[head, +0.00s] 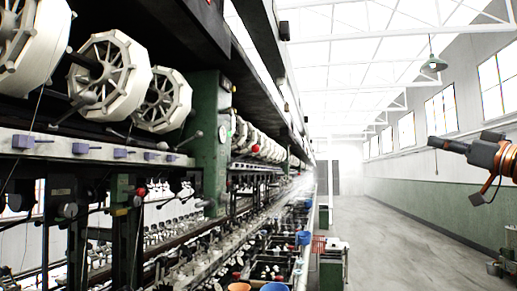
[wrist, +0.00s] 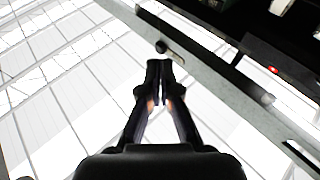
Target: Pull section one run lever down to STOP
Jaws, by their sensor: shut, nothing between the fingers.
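My gripper (head: 432,143) is at the right of the head view, in front of the far wall and apart from the machine. In the wrist view its two dark fingers (wrist: 160,68) are together, with nothing between them. A slanted lever (head: 188,140) with a dark round end stands by the green post (head: 209,150). I cannot tell which is the section one run lever; no label is readable.
Large white reels (head: 112,75) line the upper left. Below are basins with blue (head: 304,238) and orange containers along the machine's edge. In the wrist view a beam (wrist: 215,75) crosses beyond my fingertips, with a dark round knob (wrist: 161,46) nearby.

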